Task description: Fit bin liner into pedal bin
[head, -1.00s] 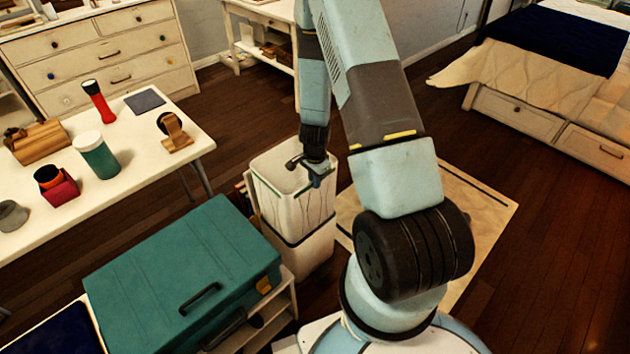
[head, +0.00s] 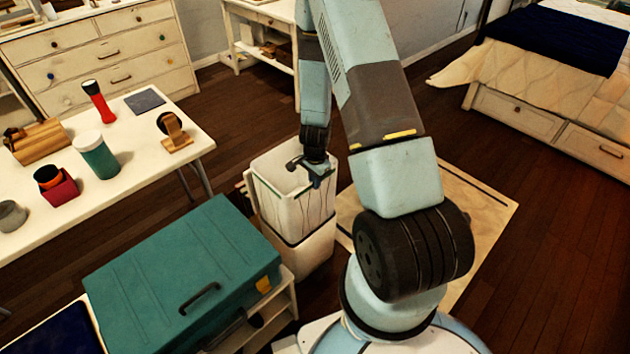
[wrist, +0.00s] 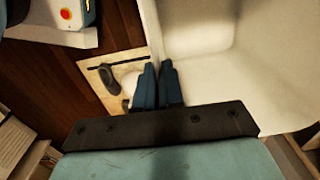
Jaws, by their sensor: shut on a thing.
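The white pedal bin (head: 312,255) stands on the floor in the head view, beyond the teal case. A pale liner (head: 285,207) with thin dark crease lines covers its upper outside, above a dark band. Liner and bin are near the same white, so their border is hard to tell. My gripper (head: 318,182) is at the right part of the bin's rim, pointing down, shut on the liner's edge. In the wrist view, the dark blue fingers (wrist: 158,88) are close together beside the pale inner wall (wrist: 205,30). The spot between the fingertips is mostly hidden.
A teal case (head: 185,270) sits on a low shelf in front of the bin. A white table (head: 130,190) with a flask, a torch and other items stands at left. A pale mat (head: 485,205) lies right of the bin. A bed (head: 545,75) stands far right.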

